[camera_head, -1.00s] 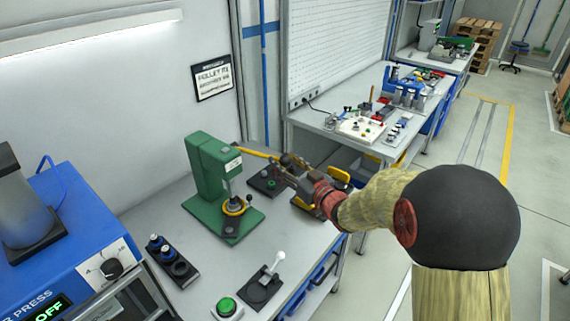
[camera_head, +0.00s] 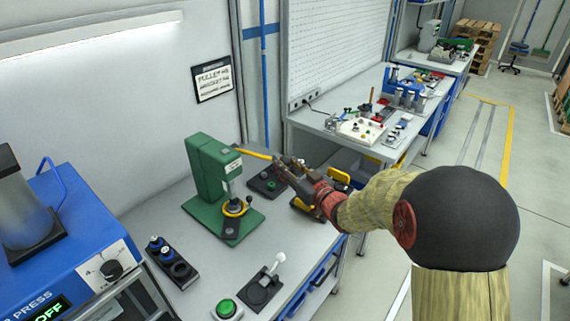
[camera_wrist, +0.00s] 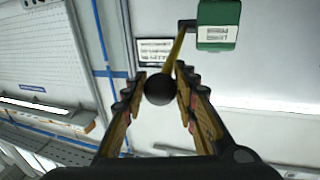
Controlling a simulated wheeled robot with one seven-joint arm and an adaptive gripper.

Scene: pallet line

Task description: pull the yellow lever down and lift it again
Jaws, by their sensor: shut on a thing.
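The yellow lever (camera_head: 254,154) sticks out to the right from the top of the green press (camera_head: 208,165) on the workbench. In the wrist view the lever (camera_wrist: 178,48) ends in a black ball knob (camera_wrist: 159,89). My gripper (camera_head: 284,161) is at the lever's outer end. In the wrist view the fingers of my gripper (camera_wrist: 160,88) stand on either side of the knob, shut on it. In the head view my gripper hides the knob. The lever slopes slightly down towards my gripper. A yellow ring (camera_head: 236,208) sits at the press's base.
A button box with a green button (camera_head: 227,307) and a white-handled lever switch (camera_head: 272,268) stand at the bench front. A black holder (camera_head: 172,262) with blue-topped parts is left of the press. A blue machine (camera_head: 70,262) stands at far left. Yellow-handled items lie below my arm.

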